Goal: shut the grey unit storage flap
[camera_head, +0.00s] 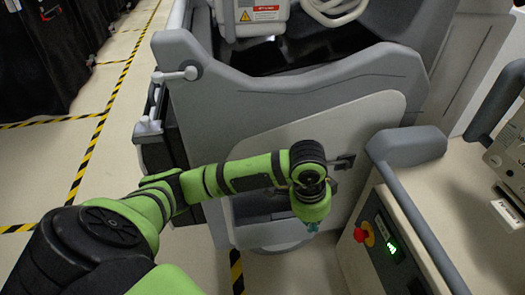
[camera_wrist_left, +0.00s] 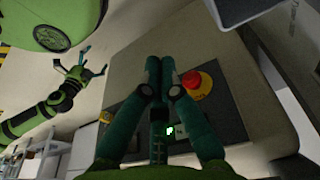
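The grey unit (camera_head: 240,100) fills the middle of the head view. A dark opening (camera_head: 330,52) shows behind its curved top edge. Its pale front panel (camera_head: 365,125) carries a small dark fitting (camera_head: 343,161). I cannot tell for sure which part is the flap or how far open it stands. My left gripper (camera_head: 312,226) points down in front of the unit, partly hidden by my wrist. In the left wrist view its fingers (camera_wrist_left: 160,65) are together with nothing visible between them. My right gripper (camera_wrist_left: 85,72) shows there too, fingers spread and empty.
A beige cart at right has a grey handle (camera_head: 405,147), a red button (camera_head: 364,234) and a green display (camera_head: 392,249). The button also shows in the left wrist view (camera_wrist_left: 191,81). Dark covered carts (camera_head: 50,50) stand back left. Taped floor (camera_head: 120,120) is clear at left.

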